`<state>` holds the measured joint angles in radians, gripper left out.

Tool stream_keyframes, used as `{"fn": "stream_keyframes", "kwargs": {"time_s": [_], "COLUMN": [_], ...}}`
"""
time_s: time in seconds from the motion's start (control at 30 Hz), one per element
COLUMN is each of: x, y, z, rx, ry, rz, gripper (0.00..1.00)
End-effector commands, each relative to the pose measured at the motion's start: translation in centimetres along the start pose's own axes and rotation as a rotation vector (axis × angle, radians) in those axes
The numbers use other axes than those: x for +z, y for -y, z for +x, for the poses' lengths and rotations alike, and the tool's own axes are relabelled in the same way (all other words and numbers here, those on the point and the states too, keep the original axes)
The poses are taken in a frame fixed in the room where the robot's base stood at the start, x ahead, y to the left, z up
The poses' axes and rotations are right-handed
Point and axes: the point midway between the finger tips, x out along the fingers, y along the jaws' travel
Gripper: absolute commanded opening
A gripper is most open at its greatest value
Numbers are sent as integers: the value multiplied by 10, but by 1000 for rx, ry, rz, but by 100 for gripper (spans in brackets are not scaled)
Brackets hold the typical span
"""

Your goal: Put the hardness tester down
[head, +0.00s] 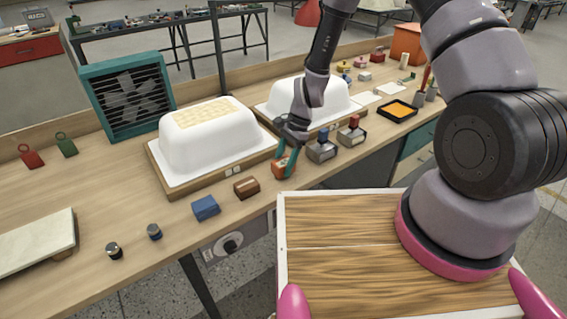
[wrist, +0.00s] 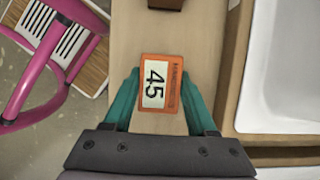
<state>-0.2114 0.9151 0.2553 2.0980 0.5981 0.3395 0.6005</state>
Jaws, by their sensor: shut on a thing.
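The hardness tester is a small orange block (head: 284,166) at the front of the bench, in front of the gap between two white tub shells. In the wrist view the tester (wrist: 159,86) shows a white label reading 45. My gripper (head: 285,158) has teal fingers, seen from above in the wrist view (wrist: 164,100), one on each side of the tester. It is shut on the tester. The tester is at or very near the bench top (head: 110,215); I cannot tell whether it touches.
White tub shells (head: 215,145) (head: 310,98) on wooden boards stand behind. A brown block (head: 246,187) and blue block (head: 205,208) lie left of the tester.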

Motion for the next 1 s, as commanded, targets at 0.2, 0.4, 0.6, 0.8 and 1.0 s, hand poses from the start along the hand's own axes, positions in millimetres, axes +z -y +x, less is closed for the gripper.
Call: {"fn": "stream_keyframes", "kwargs": {"time_s": [0.2,0.4,0.6,0.8,1.0], "x": [-1,-1,0,0,0], "y": [0,0,0,1,1], "z": [2,2,0,-26,-70], "rx": [0,0,0,-4,-4], "ry": [0,0,0,-2,-3], "rz": [0,0,-1,-1,-2], "gripper": [69,87,87,87,87]}}
